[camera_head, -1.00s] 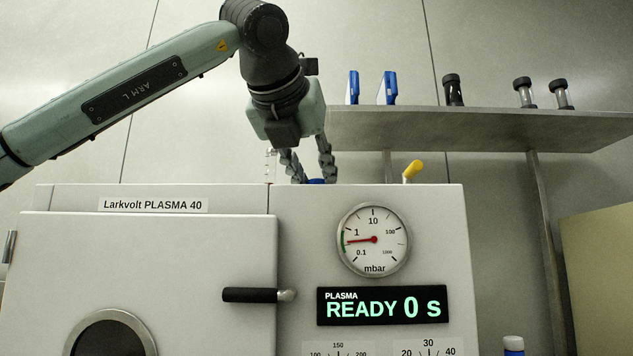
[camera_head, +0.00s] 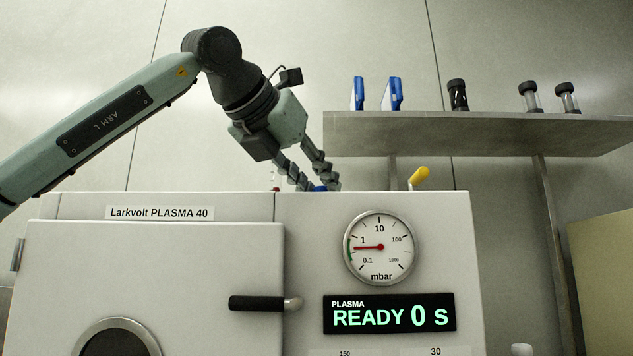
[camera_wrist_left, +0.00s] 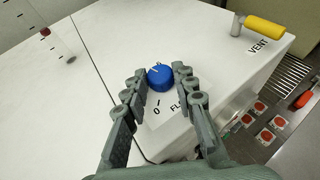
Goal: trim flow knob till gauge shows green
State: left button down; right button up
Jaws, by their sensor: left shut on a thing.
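The blue flow knob (camera_wrist_left: 160,78) sits on top of the white plasma cabinet, beside a "0" mark and a partly hidden "FL" label. In the head view only a bit of the knob (camera_head: 321,188) shows above the top edge. My left gripper (camera_wrist_left: 160,72) is shut on the knob, a finger on each side; its arm leans in from the left in the head view (camera_head: 318,184). The round mbar gauge (camera_head: 392,262) is on the cabinet front. Its red needle (camera_head: 367,248) points left into the green band. My right gripper is not in view.
A yellow-handled VENT lever (camera_wrist_left: 262,28) stands near the cabinet's edge. A clear tube with a red bead (camera_wrist_left: 55,42) stands at the far left. The display (camera_head: 390,314) reads READY 0 S. A shelf (camera_head: 470,135) holds blue items and vials.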

pick_arm(q)
jog(key=c, duration=1.2)
grip_release()
jog(key=shift+s+a, duration=0.1)
jog(key=v, duration=1.2)
